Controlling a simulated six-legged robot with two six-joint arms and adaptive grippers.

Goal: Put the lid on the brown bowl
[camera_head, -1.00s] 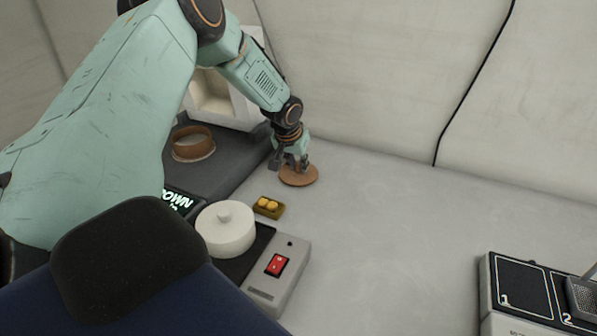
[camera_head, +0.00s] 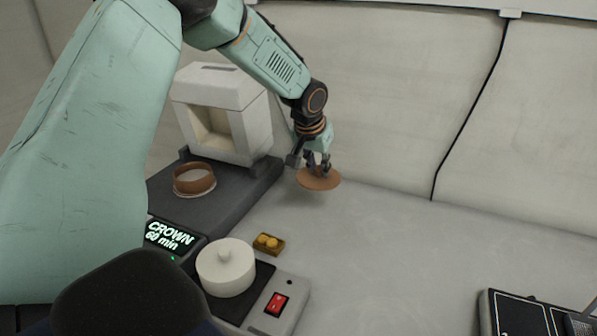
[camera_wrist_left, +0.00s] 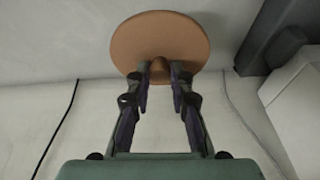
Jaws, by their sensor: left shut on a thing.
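The lid (camera_head: 318,181) is a flat brown disc with a knob. My left gripper (camera_head: 318,165) is shut on its knob and holds it above the grey table, near the back wall. In the left wrist view the lid (camera_wrist_left: 150,38) shows beyond the fingertips (camera_wrist_left: 159,72), with the knob between them. The brown bowl (camera_head: 194,180) stands on the dark grey platform to the left of the lid, open at the top with a pale inside. My right gripper is not in view.
A white box-shaped furnace (camera_head: 215,110) with an open front stands behind the bowl. A white lidded pot (camera_head: 226,268), a small tray with yellow pieces (camera_head: 268,244) and a red switch (camera_head: 276,303) are nearer. The table's middle is clear.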

